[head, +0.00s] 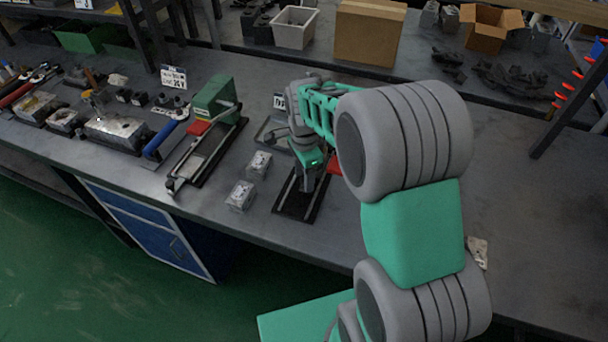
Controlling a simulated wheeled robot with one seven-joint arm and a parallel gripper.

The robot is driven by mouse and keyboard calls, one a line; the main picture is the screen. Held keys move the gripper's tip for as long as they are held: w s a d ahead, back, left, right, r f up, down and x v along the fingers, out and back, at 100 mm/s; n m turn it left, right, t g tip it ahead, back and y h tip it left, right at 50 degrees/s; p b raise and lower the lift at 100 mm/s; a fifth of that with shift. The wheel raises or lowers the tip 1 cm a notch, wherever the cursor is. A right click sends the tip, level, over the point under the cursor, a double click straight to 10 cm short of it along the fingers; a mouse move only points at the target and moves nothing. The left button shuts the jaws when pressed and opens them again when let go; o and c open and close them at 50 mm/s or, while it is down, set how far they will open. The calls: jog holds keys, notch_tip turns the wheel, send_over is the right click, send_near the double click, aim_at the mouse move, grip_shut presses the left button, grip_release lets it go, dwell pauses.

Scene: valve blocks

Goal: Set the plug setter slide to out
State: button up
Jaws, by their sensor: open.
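My gripper (308,184) points down over a black base with pale rails (292,208) near the bench's front edge. It is open, but its fingers are small and dark here. I cannot tell whether they touch anything on the base. A red part (334,164) shows just right of the gripper. My arm and gripper hide much of this fixture, including any slide on it. To the left stands a similar fixture with a green block (215,97), a red part (198,127) and a long railed base (192,166). I cannot tell from the labels which one is the plug setter.
Two small metal blocks (241,195) and (259,163) stand on the bench left of the gripper. A blue-handled tool (165,138) and metal valve blocks (116,131) lie further left.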

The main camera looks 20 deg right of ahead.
jog(key=shift+c, duration=0.5)
grip_shut()
dwell(0.9)
